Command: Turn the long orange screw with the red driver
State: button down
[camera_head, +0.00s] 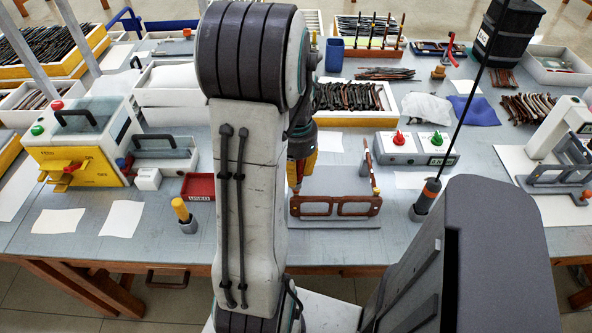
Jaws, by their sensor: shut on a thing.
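A brown eyeglass frame (335,206) stands near the front of the table, lenses facing me. A thin brown temple (370,165) rises from its right end, with a small orange bit (376,191) at the corner that may be a screw. My gripper (301,160) hangs above the frame's left corner, partly hidden behind my arm. It is shut on a slim red thing, seemingly the red driver (298,178), pointing down at that corner. Whether its tip touches a screw there cannot be told.
A yellow-handled tool (180,210) stands in a grey holder at left, near a red tray (198,187). A grey-and-orange holder (428,196) stands right of the frame. Behind is a box with red and green knobs (416,148). Table is bare around the frame's front.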

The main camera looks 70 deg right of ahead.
aim_at(296, 193)
jog(key=shift+f+b, duration=0.8)
jog(key=shift+f, duration=0.2)
dwell(0.5)
jog(key=shift+n, duration=0.6)
jog(key=shift+f, duration=0.1)
jog(key=shift+a+m, duration=0.1)
jog(key=shift+m, duration=1.1)
jog(key=shift+f+n, duration=0.15)
jog(key=shift+n, duration=1.65)
jog(key=shift+s, duration=0.1)
